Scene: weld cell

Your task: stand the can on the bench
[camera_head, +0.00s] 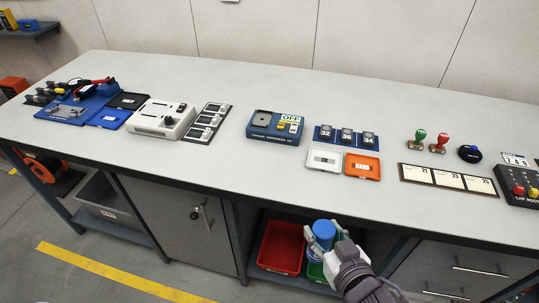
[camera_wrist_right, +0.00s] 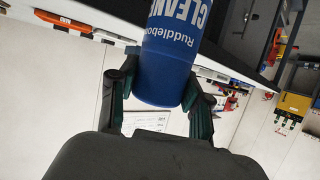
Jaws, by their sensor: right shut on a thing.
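My right gripper (camera_head: 322,240) is shut on a blue can (camera_head: 323,228) in front of the bench's front edge, by the open shelf below the top. In the right wrist view the can (camera_wrist_right: 168,65) sits between the two fingers of the gripper (camera_wrist_right: 160,85), with white lettering on its side. The bench (camera_head: 230,185) has a light grey top and runs across the head view. The can is apart from the bench top. My left gripper is not in view.
On the bench stand a blue device (camera_head: 273,127), a white device (camera_head: 160,118), an orange case (camera_head: 362,166), stamps (camera_head: 439,142) and a card board (camera_head: 448,180). A red bin (camera_head: 281,248) sits on the shelf below. The front strip of the top left of the cases is clear.

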